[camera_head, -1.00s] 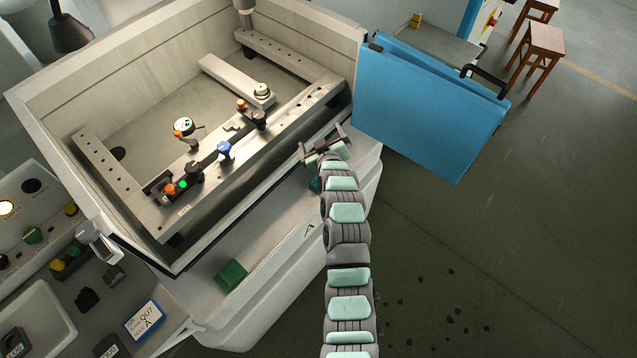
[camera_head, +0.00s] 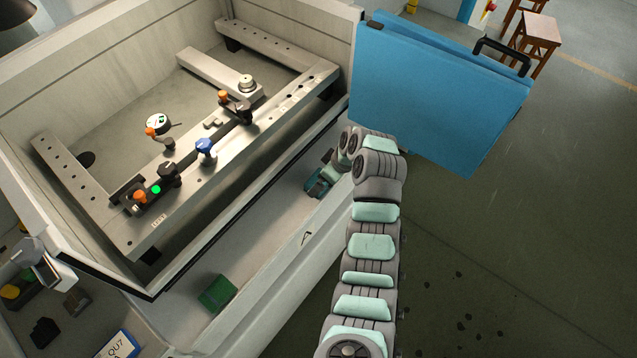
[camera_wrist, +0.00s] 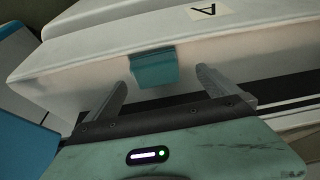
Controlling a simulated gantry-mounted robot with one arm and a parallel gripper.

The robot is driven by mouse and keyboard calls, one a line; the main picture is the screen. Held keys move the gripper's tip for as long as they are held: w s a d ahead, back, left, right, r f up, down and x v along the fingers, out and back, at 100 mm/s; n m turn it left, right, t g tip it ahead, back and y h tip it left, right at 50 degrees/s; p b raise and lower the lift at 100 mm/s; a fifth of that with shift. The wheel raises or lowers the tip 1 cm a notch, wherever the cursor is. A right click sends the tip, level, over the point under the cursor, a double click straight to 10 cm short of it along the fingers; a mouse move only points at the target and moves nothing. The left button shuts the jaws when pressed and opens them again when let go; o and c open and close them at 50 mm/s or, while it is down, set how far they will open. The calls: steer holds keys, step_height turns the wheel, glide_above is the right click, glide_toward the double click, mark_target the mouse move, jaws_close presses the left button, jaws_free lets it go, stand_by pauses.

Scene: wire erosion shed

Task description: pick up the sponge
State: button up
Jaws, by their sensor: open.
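A small teal block (camera_wrist: 153,67), which looks like the sponge, rests on the pale ledge along the machine's front. In the wrist view it lies ahead of my gripper (camera_wrist: 163,80), in line with the gap between the two fingers. The fingers are spread, with nothing clearly held between them. In the head view my gripper (camera_head: 324,176) is low by the ledge's right end, close to the teal block, and partly hidden by my arm. A darker green block (camera_head: 217,293) lies farther left on the same ledge; I cannot tell whether it is also a sponge.
The machine's tank (camera_head: 280,150) with a metal clamping frame (camera_head: 150,228) rises beside the ledge. A blue door (camera_head: 435,95) stands open just right of my arm. A wooden stool (camera_head: 535,35) is far right. The floor at the lower right is clear.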

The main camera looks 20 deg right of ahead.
steer(key=shift+w+a+f+b, duration=0.2)
steer(key=shift+w+f, duration=0.45)
steer(key=shift+f, duration=0.35)
steer(key=shift+w+a+f+b, duration=0.2)
steer(key=shift+w+f, duration=0.45)
steer(key=shift+f, duration=0.3)
steer(key=shift+w+f, duration=0.2)
steer(key=shift+f, duration=0.45)
steer(key=shift+c, duration=0.2)
steer(key=c, duration=1.3)
steer(key=shift+r+p, duration=0.8)
steer(key=shift+r, duration=9.2)
